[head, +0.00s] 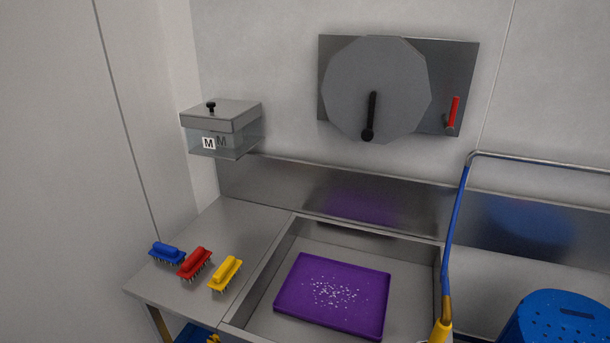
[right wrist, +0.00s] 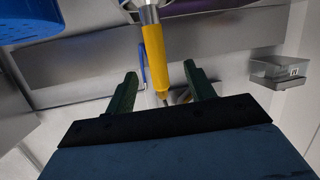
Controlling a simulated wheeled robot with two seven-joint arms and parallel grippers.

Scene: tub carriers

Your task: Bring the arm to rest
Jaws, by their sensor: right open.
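My right gripper (right wrist: 160,72) shows in the right wrist view with its two dark green fingers spread apart. It is open. A yellow handle (right wrist: 154,45) with a metal collar lies across the view between the fingertips; I cannot tell how far it is from them, and no finger appears to touch it. In the head view a yellow grip (head: 441,331) shows at the bottom edge, under a blue hose (head: 455,225). Neither gripper shows in the head view, and my left arm is not in view.
A sink (head: 262,292) holds a purple tray (head: 310,273) with white specks. Blue (head: 167,253), red (head: 195,263) and yellow (head: 226,273) brushes lie on the left counter. A blue perforated tub (head: 555,318) stands at right. A lidded box (head: 222,128) and a grey disc (head: 376,88) are on the wall.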

